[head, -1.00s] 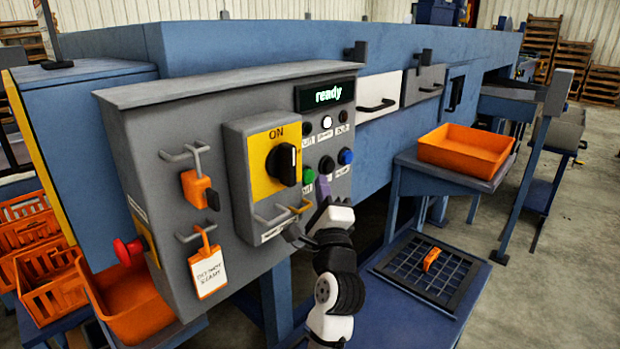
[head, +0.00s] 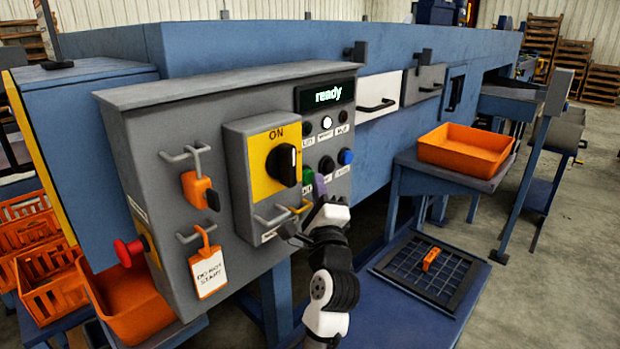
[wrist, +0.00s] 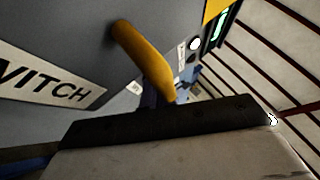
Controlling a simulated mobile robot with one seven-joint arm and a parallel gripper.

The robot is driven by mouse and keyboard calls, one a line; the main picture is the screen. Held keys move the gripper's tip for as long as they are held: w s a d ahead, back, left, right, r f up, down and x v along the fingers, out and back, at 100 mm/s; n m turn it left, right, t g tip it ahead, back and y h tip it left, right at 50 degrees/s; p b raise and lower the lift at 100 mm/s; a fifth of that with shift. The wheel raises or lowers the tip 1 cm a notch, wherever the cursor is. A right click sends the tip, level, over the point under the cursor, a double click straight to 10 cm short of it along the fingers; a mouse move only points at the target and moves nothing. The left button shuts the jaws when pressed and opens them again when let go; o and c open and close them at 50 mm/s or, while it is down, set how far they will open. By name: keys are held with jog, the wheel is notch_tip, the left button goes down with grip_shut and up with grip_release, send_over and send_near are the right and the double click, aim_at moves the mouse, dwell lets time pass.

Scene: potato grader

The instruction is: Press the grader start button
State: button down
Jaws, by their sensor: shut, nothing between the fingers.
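The grey control panel (head: 160,130) shows a green button (head: 307,177), a black button (head: 326,166) and a blue button (head: 345,157) in a slanting row. Their labels are too small to read. My gripper (head: 319,187) is shut and empty, its purple fingertips right beside the green button and partly covering it. I cannot tell whether they touch it. The display (head: 326,95) reads "ready". In the wrist view my gripper's dark body fills the bottom, the fingertips are mostly hidden, and the green button is not visible.
A black rotary switch (head: 282,164) on a yellow plate stands left of the buttons, at ON. A yellow hasp bar (wrist: 145,60) sticks out close to my gripper. An orange padlock (head: 197,189), a hanging tag (head: 207,272) and a red knob (head: 128,252) are further left.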

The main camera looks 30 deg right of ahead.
jog(key=shift+w+a+r, duration=0.5)
jog(key=shift+w, duration=0.05)
dwell(0.9)
jog(key=shift+d, duration=0.1)
jog(key=shift+d+f, duration=0.25)
jog(key=shift+f, duration=0.15)
jog(key=shift+a, duration=0.1)
jog(key=shift+s, duration=0.1)
jog(key=shift+s+d+f, duration=0.1)
jog(key=shift+s+d, duration=0.2)
jog(key=shift+s, duration=0.6)
jog(key=shift+s+d+r, duration=0.1)
jog(key=shift+s+d, duration=0.2)
jog(key=shift+s, duration=0.55)
jog(key=shift+s+d+f, duration=0.1)
jog(key=shift+s+d, duration=0.2)
jog(key=shift+s, duration=0.6)
jog(key=shift+f, duration=0.1)
